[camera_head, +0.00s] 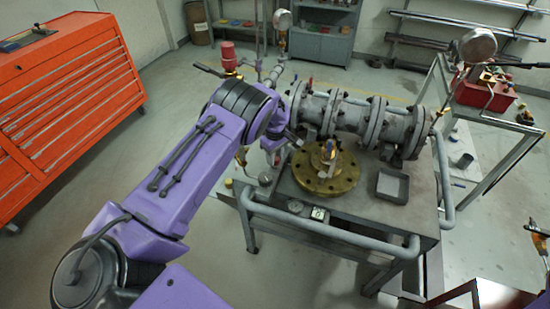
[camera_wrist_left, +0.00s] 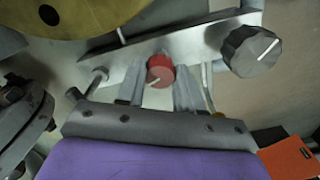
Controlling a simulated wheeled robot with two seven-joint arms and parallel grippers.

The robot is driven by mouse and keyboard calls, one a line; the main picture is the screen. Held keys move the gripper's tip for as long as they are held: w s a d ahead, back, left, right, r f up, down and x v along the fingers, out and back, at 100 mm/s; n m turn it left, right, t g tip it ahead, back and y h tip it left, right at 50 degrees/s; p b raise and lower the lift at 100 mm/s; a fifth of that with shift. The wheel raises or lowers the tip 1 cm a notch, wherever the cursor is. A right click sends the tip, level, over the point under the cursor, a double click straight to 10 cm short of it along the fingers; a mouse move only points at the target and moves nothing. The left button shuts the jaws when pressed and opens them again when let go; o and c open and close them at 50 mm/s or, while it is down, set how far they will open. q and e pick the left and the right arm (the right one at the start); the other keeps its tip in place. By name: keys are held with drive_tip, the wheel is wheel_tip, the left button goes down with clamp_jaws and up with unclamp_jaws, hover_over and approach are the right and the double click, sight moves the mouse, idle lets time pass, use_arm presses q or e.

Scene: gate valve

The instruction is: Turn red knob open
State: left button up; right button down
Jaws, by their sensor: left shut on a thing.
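In the head view, my left arm reaches to the left edge of the workbench, and the gripper (camera_head: 283,143) is mostly hidden behind the wrist. My right gripper is not in view.
A larger grey knob (camera_wrist_left: 250,50) with a white line is right of the red knob. A brass flange (camera_head: 325,168) and a grey tray (camera_head: 392,187) are on the bench, with a flanged pipe (camera_head: 350,115) behind. An orange tool cabinet (camera_head: 70,100) stands left.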

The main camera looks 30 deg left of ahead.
use_arm(q)
drive_tip(key=n, duration=0.3)
drive_tip(key=shift+n, duration=0.4)
drive_tip(key=n, duration=0.3)
drive_tip(key=shift+n, duration=0.3)
drive_tip(key=n, duration=0.6)
drive_tip(key=shift+n, duration=0.3)
drive_tip(key=o, duration=1)
drive_tip(key=shift+o, duration=0.2)
drive_tip(key=shift+r, duration=0.1)
